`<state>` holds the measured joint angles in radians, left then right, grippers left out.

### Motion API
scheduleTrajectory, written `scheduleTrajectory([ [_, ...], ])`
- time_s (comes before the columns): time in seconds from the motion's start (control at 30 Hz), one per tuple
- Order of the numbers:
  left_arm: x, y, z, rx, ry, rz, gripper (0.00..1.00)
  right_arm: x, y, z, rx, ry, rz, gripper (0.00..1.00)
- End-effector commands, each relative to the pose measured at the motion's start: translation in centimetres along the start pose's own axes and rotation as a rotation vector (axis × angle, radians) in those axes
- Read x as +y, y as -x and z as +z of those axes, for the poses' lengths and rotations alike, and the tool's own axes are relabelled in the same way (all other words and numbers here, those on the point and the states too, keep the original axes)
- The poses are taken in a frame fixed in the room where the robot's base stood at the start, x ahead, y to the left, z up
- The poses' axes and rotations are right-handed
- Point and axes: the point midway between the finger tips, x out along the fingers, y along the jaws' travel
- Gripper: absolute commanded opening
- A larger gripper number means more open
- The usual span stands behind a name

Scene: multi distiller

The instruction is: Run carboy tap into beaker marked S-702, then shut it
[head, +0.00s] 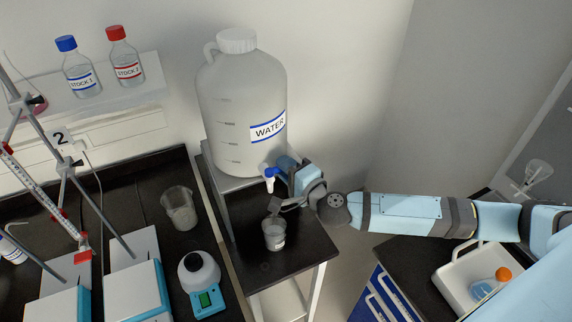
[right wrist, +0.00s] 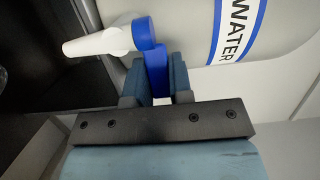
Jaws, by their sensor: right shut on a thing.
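The white carboy (head: 240,115) labelled WATER stands on a raised support at the back. Its tap (head: 270,175) has a white spout and a blue handle; in the right wrist view the spout (right wrist: 95,42) points left and the blue handle (right wrist: 157,70) sits between my fingers. My right gripper (head: 284,172) is shut on this handle, also in the right wrist view (right wrist: 158,78). A small beaker (head: 274,236) stands upright on the black stand below the tap. Its marking is too small to read. I cannot tell whether water runs. My left gripper is not in view.
Another beaker (head: 179,208) stands left of the stand, near a blue device (head: 203,282) with a flask on it. Burette stands fill the left. Two stock bottles (head: 78,68) are on the shelf. A white tray (head: 465,285) lies at right.

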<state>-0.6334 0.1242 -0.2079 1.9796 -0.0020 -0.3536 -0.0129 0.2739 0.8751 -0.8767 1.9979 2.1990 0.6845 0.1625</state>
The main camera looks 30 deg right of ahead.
Motion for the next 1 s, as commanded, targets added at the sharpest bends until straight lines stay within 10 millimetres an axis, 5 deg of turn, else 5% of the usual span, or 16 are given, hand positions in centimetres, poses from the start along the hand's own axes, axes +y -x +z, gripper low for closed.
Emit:
scheduleTrajectory([
  [0.8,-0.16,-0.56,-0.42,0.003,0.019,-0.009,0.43,0.06,-0.59,-0.19,-0.15,0.001,0.0,0.0],
  [0.83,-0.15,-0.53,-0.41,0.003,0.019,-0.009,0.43,0.05,-0.59,-0.19,-0.15,0.001,0.0,0.25],
  [0.9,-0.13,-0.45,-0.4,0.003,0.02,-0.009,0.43,0.05,-0.59,-0.19,-0.149,0.001,0.0,0.41],
  [1.0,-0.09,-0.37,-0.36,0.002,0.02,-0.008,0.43,0.04,-0.59,-0.19,-0.149,0.001,-0.001,0.46],
])
